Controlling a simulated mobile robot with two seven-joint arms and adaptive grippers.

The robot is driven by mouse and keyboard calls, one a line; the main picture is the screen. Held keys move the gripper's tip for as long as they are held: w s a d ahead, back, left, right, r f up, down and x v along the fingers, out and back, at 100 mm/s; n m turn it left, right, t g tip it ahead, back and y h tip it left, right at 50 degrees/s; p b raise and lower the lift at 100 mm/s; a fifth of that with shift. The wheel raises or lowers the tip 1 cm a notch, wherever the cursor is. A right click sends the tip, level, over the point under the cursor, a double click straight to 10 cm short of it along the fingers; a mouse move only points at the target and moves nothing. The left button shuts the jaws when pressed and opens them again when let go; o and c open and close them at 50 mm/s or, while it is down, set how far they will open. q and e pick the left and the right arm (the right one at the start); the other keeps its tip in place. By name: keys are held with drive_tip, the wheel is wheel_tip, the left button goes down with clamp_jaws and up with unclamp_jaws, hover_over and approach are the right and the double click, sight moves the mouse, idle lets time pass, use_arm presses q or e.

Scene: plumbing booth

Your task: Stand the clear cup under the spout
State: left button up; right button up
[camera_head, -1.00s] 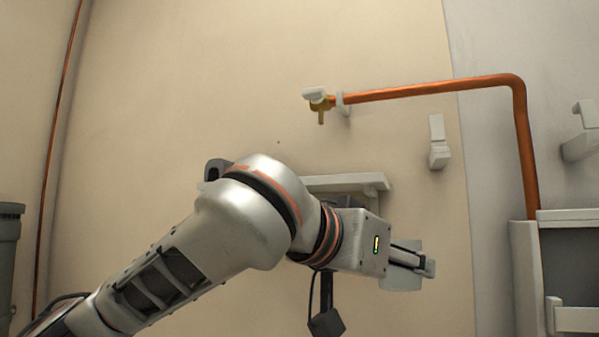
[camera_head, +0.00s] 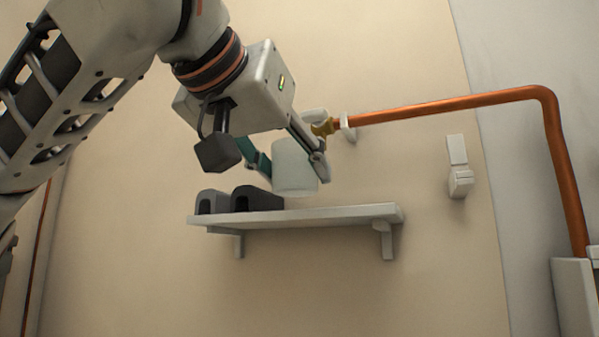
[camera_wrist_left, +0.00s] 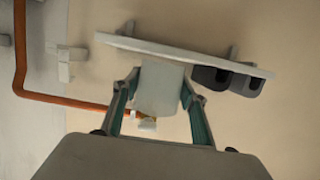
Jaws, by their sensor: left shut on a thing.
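The clear cup (camera_head: 293,166) looks pale and translucent. My left gripper (camera_head: 290,160) is shut on it, with a finger on each side, and holds it slightly tilted above the shelf (camera_head: 330,215). In the left wrist view the cup (camera_wrist_left: 157,88) sits between the two fingers of my left gripper (camera_wrist_left: 157,92). The brass spout (camera_head: 325,128) is at the end of the copper pipe, just above and right of the cup; its lower part is hidden behind my gripper finger. Whether the cup touches the shelf is hard to tell. My right gripper is not in view.
Two dark grey blocks (camera_head: 257,198) stand on the left part of the shelf, close to the cup. The copper pipe (camera_head: 440,104) runs right from the spout and bends down. A white wall fitting (camera_head: 459,168) is right of the shelf. The shelf's right part is clear.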

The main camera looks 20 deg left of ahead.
use_arm(q)
drive_tip(key=shift+s+r, duration=0.1)
drive_tip(key=shift+s, duration=0.05)
drive_tip(key=shift+w, duration=0.85)
drive_tip(key=shift+w+d, duration=0.2)
drive_tip(key=shift+w, duration=2.6)
drive_tip(key=shift+w+p, duration=0.5)
drive_tip(key=shift+w, duration=2.05)
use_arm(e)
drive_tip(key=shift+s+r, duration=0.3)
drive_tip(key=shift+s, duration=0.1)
use_arm(q)
drive_tip(key=shift+f, duration=0.35)
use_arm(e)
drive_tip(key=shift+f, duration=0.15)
use_arm(q)
drive_tip(key=shift+s+f+b, duration=0.15)
drive_tip(key=shift+f+b, duration=0.2)
drive_tip(key=shift+b, duration=0.05)
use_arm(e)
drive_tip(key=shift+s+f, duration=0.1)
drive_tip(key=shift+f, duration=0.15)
